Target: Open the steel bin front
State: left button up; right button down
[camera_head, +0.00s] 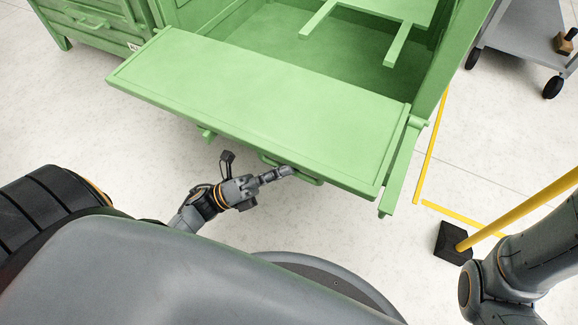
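The green steel bin (290,38) stands at the top middle with its inside showing. Its front panel (260,95) is swung down and sticks out toward me, roughly flat. A green handle (312,181) sits at the panel's near edge, partly hidden by my fingers. My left gripper (284,173) is at this handle, with its fingers pointing right and overlapping the handle's left end. Its fingers look close together, but I cannot tell whether they grip the handle. My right arm is at the lower right, and its gripper is out of view.
Another green bin (85,22) stands at the upper left. A grey cart (528,45) on black wheels is at the upper right. A yellow post (520,212) on a black base (452,243) stands near my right arm. Yellow lines mark the pale floor (175,150).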

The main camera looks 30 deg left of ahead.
pick_arm(q)
jog(key=v, duration=1)
jog(key=shift+s+a+f, duration=0.15)
jog(key=shift+s+a, duration=0.05)
jog(key=shift+a, duration=0.05)
